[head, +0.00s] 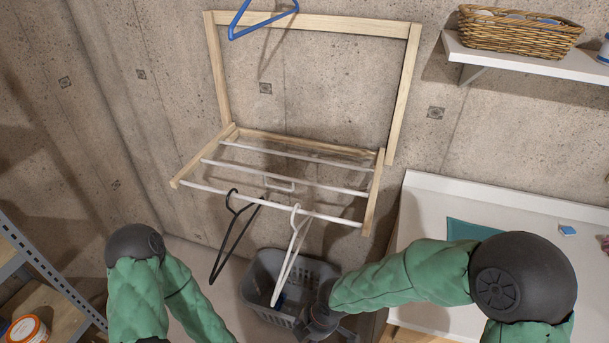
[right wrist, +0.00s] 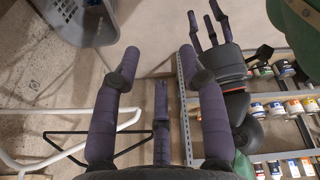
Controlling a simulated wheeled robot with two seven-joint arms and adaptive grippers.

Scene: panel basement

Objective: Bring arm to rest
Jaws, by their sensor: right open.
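My right arm reaches from the lower right in the head view, its gripper (head: 318,322) low beside the grey basket and partly cut off by the lower edge. In the right wrist view the purple fingers of this gripper (right wrist: 160,65) are spread apart with nothing between them. My left arm bends at the lower left of the head view, its gripper out of that frame. The left gripper (right wrist: 207,28) shows in the right wrist view, its fingers apart and empty, in front of the shelves.
A wooden drying rack (head: 375,190) on the wall holds a black hanger (head: 233,235) and a white hanger (head: 289,258). A grey basket (head: 256,285) stands below. A white-topped counter (head: 425,205) is at right, a metal shelf (head: 40,262) at left. A blue hanger (head: 262,22) hangs above.

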